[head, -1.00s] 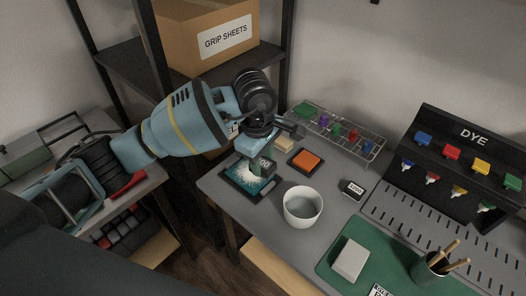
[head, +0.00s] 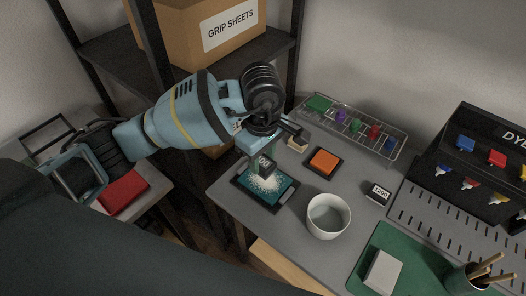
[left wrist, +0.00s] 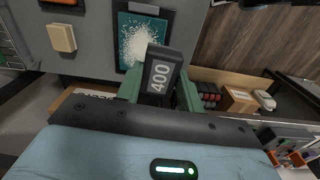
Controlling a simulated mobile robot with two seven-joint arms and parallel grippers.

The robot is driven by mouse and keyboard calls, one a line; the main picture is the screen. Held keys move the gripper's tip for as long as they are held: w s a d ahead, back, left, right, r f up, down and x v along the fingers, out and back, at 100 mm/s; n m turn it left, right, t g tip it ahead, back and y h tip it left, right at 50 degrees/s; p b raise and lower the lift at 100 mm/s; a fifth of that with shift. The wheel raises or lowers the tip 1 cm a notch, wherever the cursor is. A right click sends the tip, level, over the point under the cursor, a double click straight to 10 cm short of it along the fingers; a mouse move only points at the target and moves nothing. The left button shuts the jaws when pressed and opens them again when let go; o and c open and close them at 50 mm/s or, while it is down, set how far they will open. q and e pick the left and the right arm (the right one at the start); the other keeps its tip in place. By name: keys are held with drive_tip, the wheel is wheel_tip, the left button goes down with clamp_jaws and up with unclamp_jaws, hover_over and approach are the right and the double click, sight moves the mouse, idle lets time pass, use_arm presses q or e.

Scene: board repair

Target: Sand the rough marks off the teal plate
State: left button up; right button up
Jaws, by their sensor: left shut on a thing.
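The teal plate (head: 283,186) lies in a dark frame on the grey table, with a whitish patch of rough marks (head: 265,184) across its middle. In the left wrist view the plate (left wrist: 127,22) shows the same white speckled patch (left wrist: 138,42). My left gripper (head: 262,157) is shut on a dark sanding block (head: 265,166) labelled 400, over the plate's far part. The block (left wrist: 161,72) also shows between the green fingers in the left wrist view. I cannot tell whether it touches the plate. My right gripper is not in view.
A white bowl (head: 328,216) stands right of the plate. An orange pad (head: 324,160), a beige block (head: 298,144) and a dark labelled block (head: 378,191) lie nearby. A wire rack (head: 352,128) is at the back; a green mat (head: 408,262) is at the front right.

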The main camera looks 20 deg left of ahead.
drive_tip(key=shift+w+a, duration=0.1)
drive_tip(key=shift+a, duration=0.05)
